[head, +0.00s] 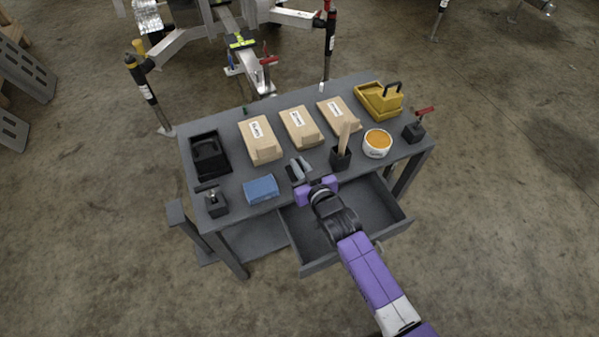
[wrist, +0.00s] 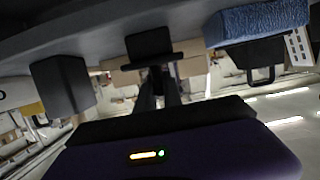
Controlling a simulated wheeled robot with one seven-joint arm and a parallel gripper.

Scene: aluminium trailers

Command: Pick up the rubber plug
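I cannot pick out the rubber plug for certain in either view. A small grey and black item (head: 298,170) lies at the front middle of the grey workbench (head: 228,187), between a blue block (head: 261,189) and a black holder (head: 341,159). My gripper (head: 316,184) is at the bench's front edge, just nearer than the small item. In the wrist view, which looks upside down, a dark piece (wrist: 150,46) is straight ahead of my gripper, with the blue block (wrist: 262,20) right and the black holder (wrist: 62,85) left. The finger gap is too dark to judge.
Three labelled cardboard boxes (head: 298,128) stand along the middle. A black tray (head: 210,154) is left, a yellow container (head: 379,101) back right, a white tub (head: 376,144) right. An open drawer (head: 318,262) sticks out below my arm.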

